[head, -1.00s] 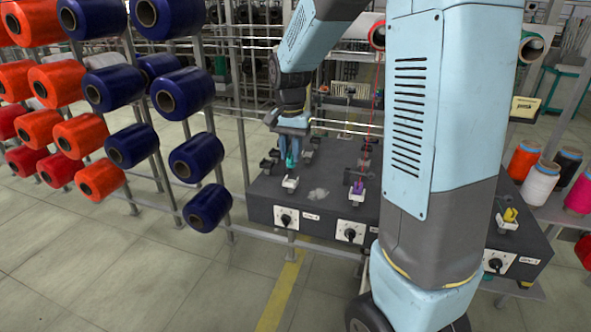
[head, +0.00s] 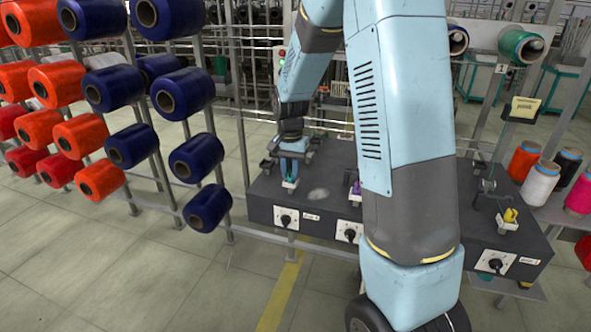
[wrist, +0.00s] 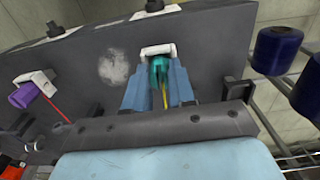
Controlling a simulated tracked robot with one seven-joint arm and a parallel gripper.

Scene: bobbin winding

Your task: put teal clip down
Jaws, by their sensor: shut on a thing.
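The teal clip (wrist: 159,70) shows in the wrist view between the fingers of my gripper (wrist: 160,84), which is shut on it. The clip's far end is at a white holder (wrist: 158,50) on the dark machine top. I cannot tell whether the clip rests in the holder or is just above it. In the head view my gripper (head: 291,175) points down at the left end of the machine, with a small bit of teal at its tips.
The dark machine bench (head: 262,206) has knobs along its front. A purple clip (wrist: 27,94) sits at another white holder, with a red thread beside it. A yellow clip (head: 510,215) is at the right end. Blue bobbins (head: 208,207) hang on a rack at the left.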

